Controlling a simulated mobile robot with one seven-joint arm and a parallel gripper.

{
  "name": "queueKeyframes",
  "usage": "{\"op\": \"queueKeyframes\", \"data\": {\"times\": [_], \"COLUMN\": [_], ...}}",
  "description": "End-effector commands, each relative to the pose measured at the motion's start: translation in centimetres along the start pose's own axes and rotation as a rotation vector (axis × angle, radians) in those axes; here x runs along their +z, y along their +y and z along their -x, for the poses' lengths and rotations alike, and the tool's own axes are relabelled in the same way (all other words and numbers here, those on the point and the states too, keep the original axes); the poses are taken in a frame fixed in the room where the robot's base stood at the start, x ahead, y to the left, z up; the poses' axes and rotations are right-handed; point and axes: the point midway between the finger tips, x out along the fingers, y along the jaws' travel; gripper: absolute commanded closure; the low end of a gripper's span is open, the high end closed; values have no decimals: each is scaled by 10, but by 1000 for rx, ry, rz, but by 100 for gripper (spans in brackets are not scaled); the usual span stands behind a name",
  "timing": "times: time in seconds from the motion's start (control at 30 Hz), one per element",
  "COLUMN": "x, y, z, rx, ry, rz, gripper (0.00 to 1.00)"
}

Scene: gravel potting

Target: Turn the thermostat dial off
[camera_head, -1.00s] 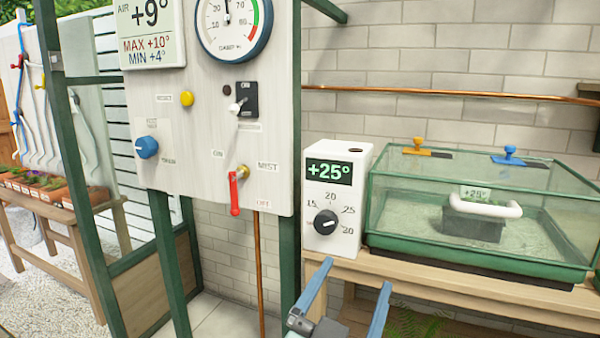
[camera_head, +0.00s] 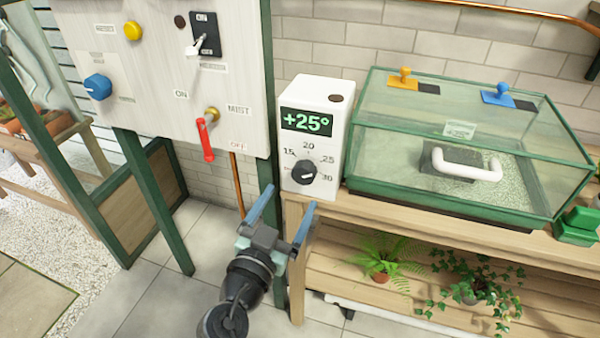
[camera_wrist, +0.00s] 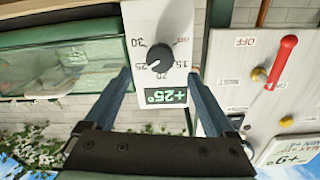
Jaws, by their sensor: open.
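The thermostat is a white box (camera_head: 328,98) on the wooden shelf, with a green display reading +25°.
A glass propagator (camera_head: 450,205) with a white handle stands right of the thermostat. A panel (camera_head: 150,60) at left carries a blue knob (camera_head: 98,87), a yellow button (camera_head: 132,30) and a red lever (camera_head: 205,140). Potted plants (camera_head: 380,276) sit on the lower shelf.

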Motion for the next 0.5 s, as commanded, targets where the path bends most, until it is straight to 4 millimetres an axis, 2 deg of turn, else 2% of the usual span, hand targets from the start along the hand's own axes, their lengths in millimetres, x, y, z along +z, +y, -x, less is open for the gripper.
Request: {"op": "queueKeyframes", "data": {"times": [0.03,0.2,0.33,0.5], "x": [-2,-2,0,-1], "y": [0,0,0,0], "z": [-13,-45,-61,-72], "rx": [2,2,0,1], "ry": [2,1,0,0], "rz": [0,0,0,-1], "gripper": [11,11,11,11]}}
